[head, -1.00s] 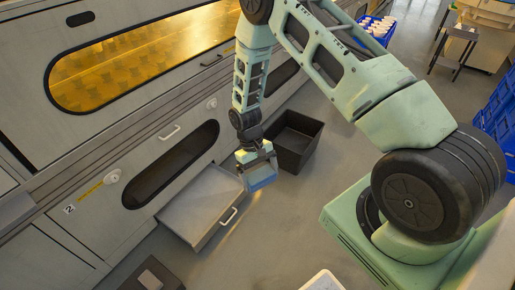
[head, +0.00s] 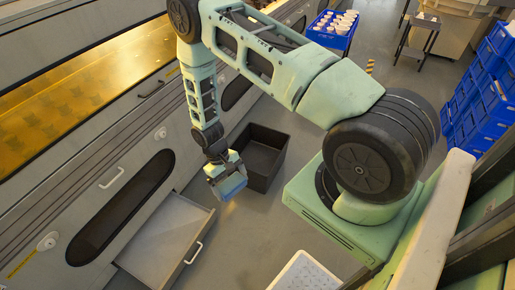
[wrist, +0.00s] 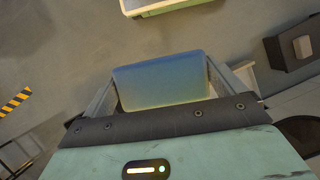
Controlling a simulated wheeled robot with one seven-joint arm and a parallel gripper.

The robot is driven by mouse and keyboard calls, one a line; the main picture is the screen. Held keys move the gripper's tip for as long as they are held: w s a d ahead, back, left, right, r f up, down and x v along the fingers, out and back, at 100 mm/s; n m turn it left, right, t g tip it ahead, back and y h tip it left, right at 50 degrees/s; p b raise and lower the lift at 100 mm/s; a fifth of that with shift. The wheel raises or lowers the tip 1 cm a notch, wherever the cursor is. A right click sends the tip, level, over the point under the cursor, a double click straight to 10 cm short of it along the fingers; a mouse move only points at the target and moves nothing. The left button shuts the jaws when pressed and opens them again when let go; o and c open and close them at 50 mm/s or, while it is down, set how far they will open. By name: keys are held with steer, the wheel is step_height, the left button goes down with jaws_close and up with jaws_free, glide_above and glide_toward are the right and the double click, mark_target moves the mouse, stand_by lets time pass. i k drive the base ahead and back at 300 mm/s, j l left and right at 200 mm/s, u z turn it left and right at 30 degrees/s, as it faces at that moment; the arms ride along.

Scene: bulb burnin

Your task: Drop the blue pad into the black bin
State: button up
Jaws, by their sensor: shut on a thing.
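The blue pad (wrist: 160,82) is held between the two fingers of my gripper (head: 231,189), which is shut on it. The pad also shows as a light blue block at the end of my arm in the head view (head: 232,184). The black bin (head: 272,178) stands on the floor, just right of and behind my gripper in the head view. The pad is in front of the bin's near left side in that view, outside its opening as seen. The bin's inside looks dark, and I cannot see anything in it.
An open drawer (head: 163,238) with a handle juts from the machine front, left of my gripper. Blue crates (head: 483,95) are stacked at the right, and a blue crate of white pieces (head: 332,36) stands at the back. A white perforated tray (head: 304,272) lies at the bottom.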

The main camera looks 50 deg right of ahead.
mark_target(260, 162)
steer(key=i+l+u, duration=0.1)
steer(key=l, duration=0.55)
steer(key=i+l+u, duration=0.1)
steer(key=i+l, duration=0.15)
steer(key=l, duration=0.4)
steer(key=i+l, duration=0.15)
steer(key=l, duration=0.5)
steer(key=i+l+u, duration=0.15)
steer(key=l, duration=0.5)
steer(key=i+l+u, duration=0.1)
steer(key=l, duration=0.6)
steer(key=i+l+u, duration=0.1)
steer(key=l, duration=0.6)
